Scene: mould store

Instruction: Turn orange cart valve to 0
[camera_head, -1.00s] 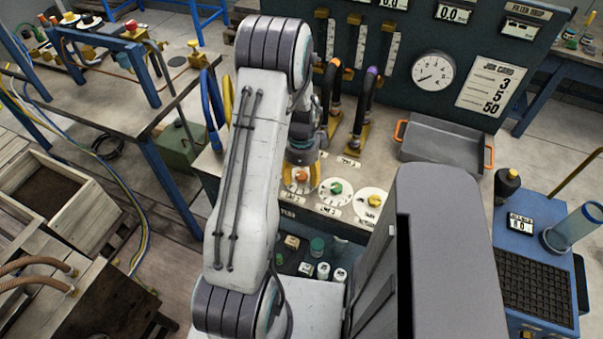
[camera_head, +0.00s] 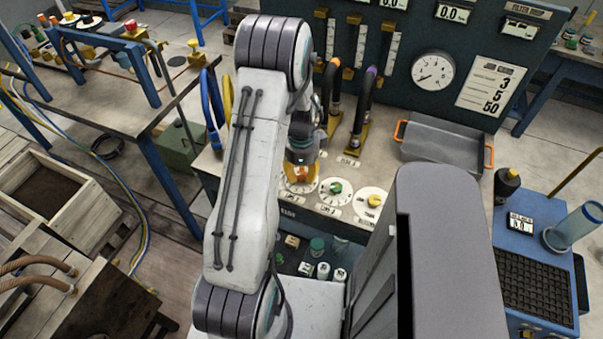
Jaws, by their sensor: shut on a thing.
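The orange valve knob sits at the left end of a row of round white dials on the cart top. Its white dial (camera_head: 289,187) shows around my gripper, but the knob itself is mostly hidden. My gripper (camera_head: 301,180) points down over this dial, its yellow-orange fingers shut on the orange knob. The dial's marks and the knob's pointing direction are too small and covered to read. The green knob (camera_head: 336,187) on its dial is just to the right, and the yellow knob (camera_head: 374,201) is farther right.
Behind the dials stand hoses with orange (camera_head: 333,90) and purple (camera_head: 367,100) ends. A grey tray (camera_head: 440,145) with orange handles lies to the right. The dark panel holds a round gauge (camera_head: 433,70) and a card (camera_head: 490,82) reading 3, 5, 50. Small jars (camera_head: 323,270) stand below.

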